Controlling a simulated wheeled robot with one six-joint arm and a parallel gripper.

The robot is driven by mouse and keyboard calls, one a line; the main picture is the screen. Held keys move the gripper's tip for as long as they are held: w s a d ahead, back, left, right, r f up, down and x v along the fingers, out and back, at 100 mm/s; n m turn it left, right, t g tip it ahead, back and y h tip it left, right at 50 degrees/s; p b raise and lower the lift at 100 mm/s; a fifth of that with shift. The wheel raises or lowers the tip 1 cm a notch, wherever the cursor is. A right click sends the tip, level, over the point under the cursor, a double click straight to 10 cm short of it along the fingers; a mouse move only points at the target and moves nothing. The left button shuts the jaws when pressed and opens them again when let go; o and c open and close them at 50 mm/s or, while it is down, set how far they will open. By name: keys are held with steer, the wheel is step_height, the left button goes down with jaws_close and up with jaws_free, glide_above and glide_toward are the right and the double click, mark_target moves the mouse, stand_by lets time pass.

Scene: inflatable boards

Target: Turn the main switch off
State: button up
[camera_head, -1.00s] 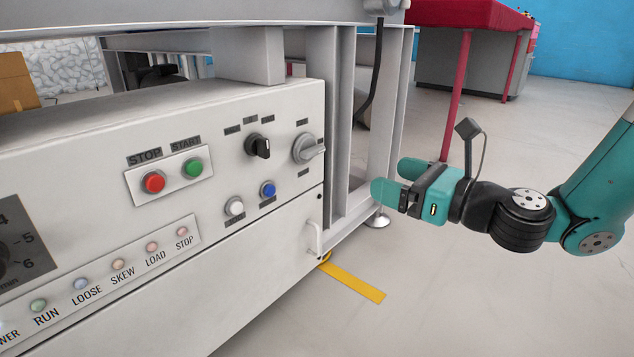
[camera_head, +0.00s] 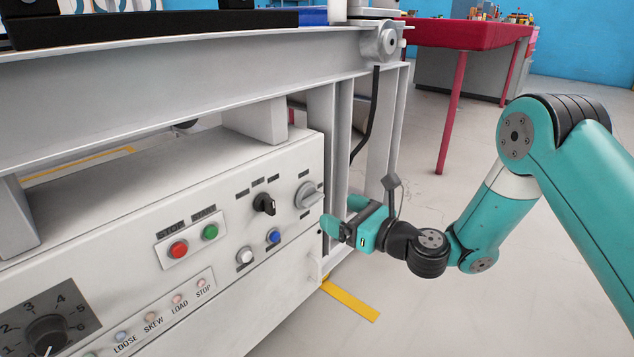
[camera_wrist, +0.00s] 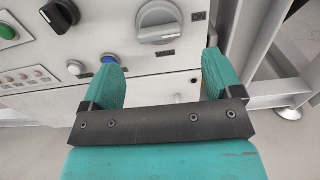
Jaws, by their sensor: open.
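The main switch is a grey rotary knob (camera_head: 309,195) at the right end of the white control panel (camera_head: 130,215). In the wrist view the knob (camera_wrist: 158,22) has a roughly level handle, with an "ON" label to its right and a "MAIN" label below. My gripper (camera_head: 342,214) is teal, open and empty, just right of and slightly below the knob in the head view. In the wrist view its two fingers (camera_wrist: 160,75) stand apart below the knob, with a gap to it. Nothing hides the knob.
Left of the main switch are a black selector (camera_head: 264,203), a blue button (camera_head: 273,237), a white button (camera_head: 244,256), and red (camera_head: 178,249) and green (camera_head: 210,232) buttons. Grey frame posts (camera_head: 395,125) stand behind my gripper. The floor to the right is open.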

mark_target(317, 201)
steer(key=x, duration=0.6)
steer(key=shift+w+a+f, duration=0.1)
steer(key=shift+a+f, duration=0.05)
steer(key=shift+a, duration=0.15)
steer(key=shift+w+a, duration=0.25)
steer(key=shift+c, duration=0.4)
steer(key=c, duration=0.8)
